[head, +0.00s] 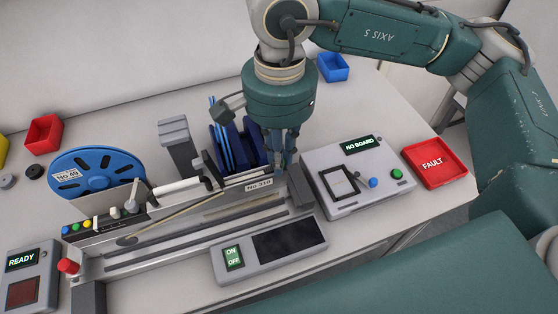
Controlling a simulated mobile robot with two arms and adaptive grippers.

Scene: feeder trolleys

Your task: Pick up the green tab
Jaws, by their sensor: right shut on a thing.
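My right gripper (281,166) points down at the right end of the feeder (150,240), beside the label "No 319" (258,186). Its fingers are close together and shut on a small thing. The fingers and the wrist above hide this thing, so I cannot make out its shape or colour. No green tab shows clearly anywhere else in the view. My left gripper is not in view.
Dark blue upright holders (228,150) stand just left of the gripper. A grey "NO BOARD" box (325,165) is close on its right. A red "FAULT" tray (437,162), a blue reel (97,172) and an ON/OFF panel (268,250) surround the feeder.

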